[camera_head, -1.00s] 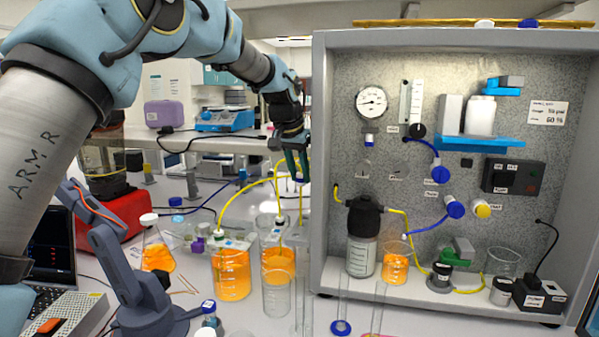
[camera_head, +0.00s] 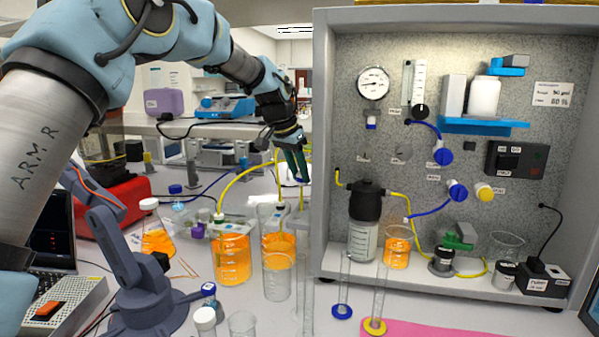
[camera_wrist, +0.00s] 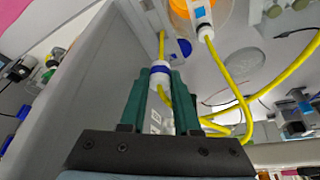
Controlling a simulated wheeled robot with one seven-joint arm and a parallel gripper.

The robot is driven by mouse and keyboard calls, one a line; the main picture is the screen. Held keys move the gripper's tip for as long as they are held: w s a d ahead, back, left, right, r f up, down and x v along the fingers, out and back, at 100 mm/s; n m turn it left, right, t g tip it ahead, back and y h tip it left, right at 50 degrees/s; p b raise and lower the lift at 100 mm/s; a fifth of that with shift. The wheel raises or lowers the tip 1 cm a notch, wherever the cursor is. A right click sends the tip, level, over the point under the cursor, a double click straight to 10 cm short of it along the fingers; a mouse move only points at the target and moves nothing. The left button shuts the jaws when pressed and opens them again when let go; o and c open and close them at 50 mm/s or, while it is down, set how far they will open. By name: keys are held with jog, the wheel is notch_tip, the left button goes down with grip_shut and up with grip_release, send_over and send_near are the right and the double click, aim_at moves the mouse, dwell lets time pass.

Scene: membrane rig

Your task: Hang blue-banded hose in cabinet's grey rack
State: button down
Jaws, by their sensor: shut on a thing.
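My gripper (camera_head: 297,178) hangs just left of the cabinet (camera_head: 318,130), above the beakers. In the wrist view its two green fingers (camera_wrist: 160,85) are shut on the white, blue-banded end fitting (camera_wrist: 160,70) of a yellow hose (camera_wrist: 162,42). Yellow hose (camera_head: 240,178) also arcs left of my gripper in the head view, toward the orange-filled beakers. The cabinet's grey side wall is close beside the fingers in the wrist view. I cannot tell for sure which part inside the cabinet is the grey rack.
Two orange-filled beakers (camera_head: 231,262) and an empty glass cylinder (camera_head: 277,280) stand below my gripper. Two slim cylinders stand before the cabinet, near a pink mat (camera_head: 450,328). Inside are a black-capped bottle (camera_head: 362,220), another orange beaker (camera_head: 397,250) and a blue shelf (camera_head: 483,125).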

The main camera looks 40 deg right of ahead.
notch_tip(320, 180, down, 7)
jog(key=b, duration=0.5)
dwell(0.8)
jog(key=shift+f, duration=0.2)
dwell(0.5)
jog(key=c, duration=0.6)
grip_release()
jog(key=shift+o, duration=0.2)
jog(key=shift+r+b, duration=0.1)
jog(key=shift+b, duration=0.2)
jog(key=b+v, duration=0.2)
jog(key=v, duration=0.8)
jog(key=shift+r, duration=0.3)
jog(key=shift+a, duration=0.15)
